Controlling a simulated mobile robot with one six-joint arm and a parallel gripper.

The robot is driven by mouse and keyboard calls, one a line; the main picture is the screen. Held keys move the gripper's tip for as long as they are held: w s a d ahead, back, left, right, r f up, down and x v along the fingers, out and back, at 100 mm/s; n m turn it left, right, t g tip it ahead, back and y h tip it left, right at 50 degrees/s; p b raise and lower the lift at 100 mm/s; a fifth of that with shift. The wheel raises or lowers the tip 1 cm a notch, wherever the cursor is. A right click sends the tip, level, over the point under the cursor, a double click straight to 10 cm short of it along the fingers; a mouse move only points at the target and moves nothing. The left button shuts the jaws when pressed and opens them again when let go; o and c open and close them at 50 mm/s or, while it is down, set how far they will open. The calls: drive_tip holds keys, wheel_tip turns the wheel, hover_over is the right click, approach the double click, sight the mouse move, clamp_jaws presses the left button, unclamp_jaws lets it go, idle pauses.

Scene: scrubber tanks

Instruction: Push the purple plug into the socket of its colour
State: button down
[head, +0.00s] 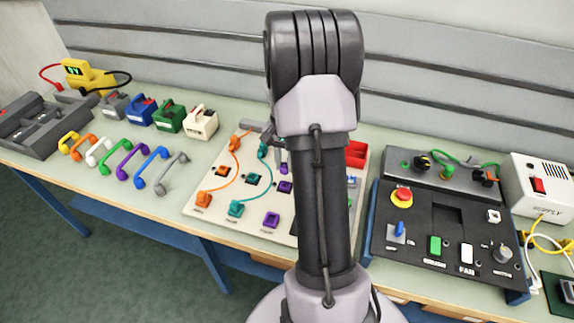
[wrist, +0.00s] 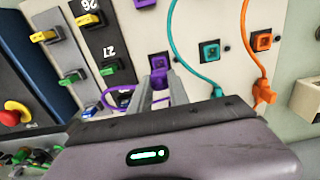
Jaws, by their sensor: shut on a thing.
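My gripper (wrist: 161,82) is shut on the purple plug (wrist: 160,76), whose purple body shows between the two grey fingers in the wrist view. A purple cable loop (wrist: 113,96) hangs beside the fingers. The purple socket (wrist: 158,60) is a dark-holed square just beyond the fingertips; it also shows in the head view (head: 285,187). In the head view the plug (head: 283,168) appears just behind that socket, partly covered by my arm. I cannot tell whether plug and socket touch. A purple cable block (head: 271,219) sits at the board's front.
The teal socket (wrist: 209,52) and orange socket (wrist: 262,41) are beside it, with a teal cable (wrist: 175,45) and orange plug (wrist: 264,94) nearby. Coloured handles (head: 132,160) lie left of the board. A black switch panel (head: 445,235) stands right.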

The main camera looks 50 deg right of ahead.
drive_tip(key=shift+f, duration=0.1)
drive_tip(key=shift+f+b, duration=1.65)
drive_tip(key=shift+f, duration=0.5)
drive_tip(key=shift+f, duration=0.1)
drive_tip(key=shift+f+b, duration=0.7)
drive_tip(key=shift+f, duration=0.2)
drive_tip(key=c, duration=1.2)
unclamp_jaws()
drive_tip(key=shift+o, duration=0.6)
drive_tip(key=o, duration=0.4)
drive_tip(key=shift+r, duration=0.1)
